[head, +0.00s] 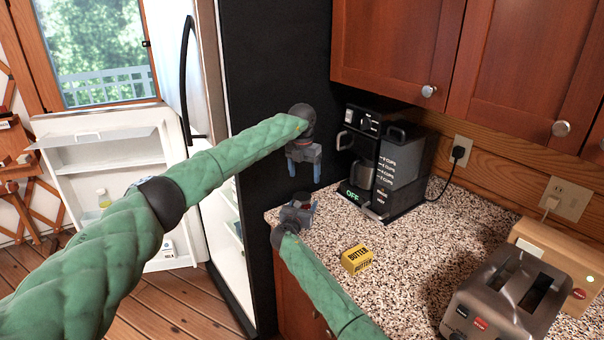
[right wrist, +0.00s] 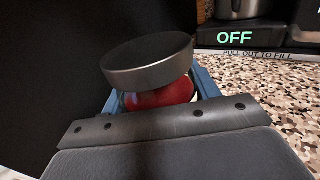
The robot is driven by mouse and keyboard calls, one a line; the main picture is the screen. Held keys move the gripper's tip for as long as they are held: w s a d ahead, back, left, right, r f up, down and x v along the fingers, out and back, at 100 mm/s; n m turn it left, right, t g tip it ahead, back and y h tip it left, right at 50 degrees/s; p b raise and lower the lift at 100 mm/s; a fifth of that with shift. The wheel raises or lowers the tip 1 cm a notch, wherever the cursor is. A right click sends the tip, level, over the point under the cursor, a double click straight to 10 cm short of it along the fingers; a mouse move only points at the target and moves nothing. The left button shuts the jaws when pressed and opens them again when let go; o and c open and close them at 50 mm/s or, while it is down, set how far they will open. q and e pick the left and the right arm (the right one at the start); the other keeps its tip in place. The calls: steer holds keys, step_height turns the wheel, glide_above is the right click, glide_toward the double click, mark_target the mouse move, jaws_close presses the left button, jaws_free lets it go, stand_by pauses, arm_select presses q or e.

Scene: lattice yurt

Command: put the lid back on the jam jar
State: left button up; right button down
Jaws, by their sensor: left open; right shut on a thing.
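My right gripper (right wrist: 158,94) is shut on the jam jar (right wrist: 162,96), whose red side shows between the blue fingers in the right wrist view. The dark grey round lid (right wrist: 148,64) is over the jar's top and looks tilted in that view. I cannot tell if it is seated flat. In the head view my right gripper (head: 298,212) is at the counter's far left corner, with the jar small and mostly hidden. My left gripper (head: 304,172) is open just above it, fingers pointing down, apart from the lid.
A coffee maker (head: 398,165) stands behind on the speckled counter (head: 400,250). A yellow butter box (head: 356,260) lies to the right of my right gripper. A toaster (head: 505,300) is at the front right. The fridge (head: 265,100) stands at the left with its door open.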

mark_target(302, 196)
arm_select(q)
steer(key=shift+s+a+n, duration=0.1)
steer(key=shift+a+n, duration=0.2)
steer(key=shift+n, duration=1.8)
steer(key=shift+f, duration=0.15)
steer(key=shift+f, duration=3.9)
steer(key=c, duration=1.1)
